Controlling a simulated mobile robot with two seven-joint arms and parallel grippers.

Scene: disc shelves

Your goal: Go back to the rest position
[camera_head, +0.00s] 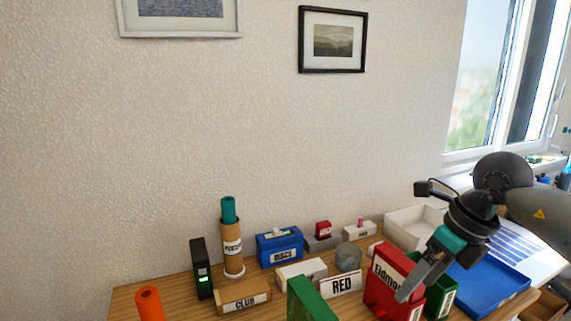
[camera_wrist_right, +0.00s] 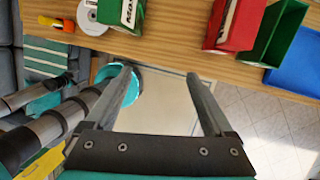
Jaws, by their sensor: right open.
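My right gripper (camera_head: 418,279) reaches in from the right in the head view, its fingers pointing down in front of the red box (camera_head: 385,284) with a white label. In the right wrist view the right gripper (camera_wrist_right: 160,80) is open with nothing between its fingers. That view looks down past the wooden table's (camera_wrist_right: 195,62) edge to the floor, and the red box (camera_wrist_right: 240,22) lies beyond the fingertips.
A green box (camera_head: 440,298) and a blue tray (camera_head: 490,285) stand right of the red box. A cardboard tube (camera_head: 232,250), a black device (camera_head: 202,268), a blue box (camera_head: 279,246) and an orange cylinder (camera_head: 149,302) stand further left. A teal round container (camera_wrist_right: 128,88) sits below the table edge.

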